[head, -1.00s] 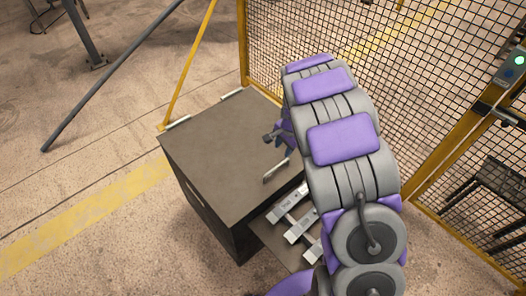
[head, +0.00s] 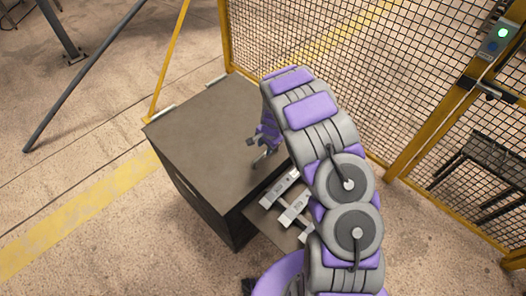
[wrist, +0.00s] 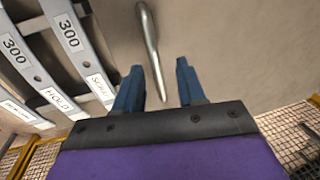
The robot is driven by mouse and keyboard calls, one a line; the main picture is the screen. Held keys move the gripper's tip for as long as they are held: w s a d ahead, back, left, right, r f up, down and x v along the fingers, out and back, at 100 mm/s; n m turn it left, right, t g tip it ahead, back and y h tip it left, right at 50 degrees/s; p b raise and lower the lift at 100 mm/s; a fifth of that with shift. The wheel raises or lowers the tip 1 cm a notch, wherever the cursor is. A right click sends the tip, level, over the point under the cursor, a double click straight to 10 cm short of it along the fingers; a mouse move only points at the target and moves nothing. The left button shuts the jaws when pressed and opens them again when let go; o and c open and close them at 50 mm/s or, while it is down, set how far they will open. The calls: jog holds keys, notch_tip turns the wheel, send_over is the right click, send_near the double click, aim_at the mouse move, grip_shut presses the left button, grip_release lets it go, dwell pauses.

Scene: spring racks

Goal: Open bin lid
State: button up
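The bin (head: 205,140) is a dark box with a flat brown-grey lid (head: 190,125), which is shut. A thin metal handle (head: 262,160) stands on the lid near its right edge. The handle also shows in the wrist view (wrist: 150,45), top centre, with its lower end reaching between my fingertips. My gripper (wrist: 158,67) is open, with two blue fingers apart and nothing clamped. In the head view my gripper (head: 262,142) is just above the lid at the handle, partly hidden by my arm. I cannot tell whether a finger touches the handle.
A low shelf (head: 262,222) with metal bars labelled "300" (wrist: 68,35) and "HOLD" (wrist: 58,100) adjoins the bin's right side. A mesh fence (head: 330,50) with yellow posts stands behind and to the right. A yellow brace (head: 168,60) rises behind the bin. Open floor lies left.

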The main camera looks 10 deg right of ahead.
aim_at(268, 159)
jog(key=d+f, duration=0.2)
jog(key=f, duration=0.1)
jog(key=shift+w+d, duration=0.15)
jog(key=shift+w, duration=0.05)
jog(key=shift+f, duration=0.2)
jog(key=shift+a+f, duration=0.1)
jog(key=shift+a, duration=1.4)
jog(key=shift+d, duration=0.15)
jog(key=shift+c, duration=1)
jog(key=shift+w+d, duration=0.1)
jog(key=shift+d, duration=0.9)
jog(key=c, duration=0.4)
grip_shut()
jog(key=shift+a, duration=0.45)
jog(key=shift+f, duration=0.1)
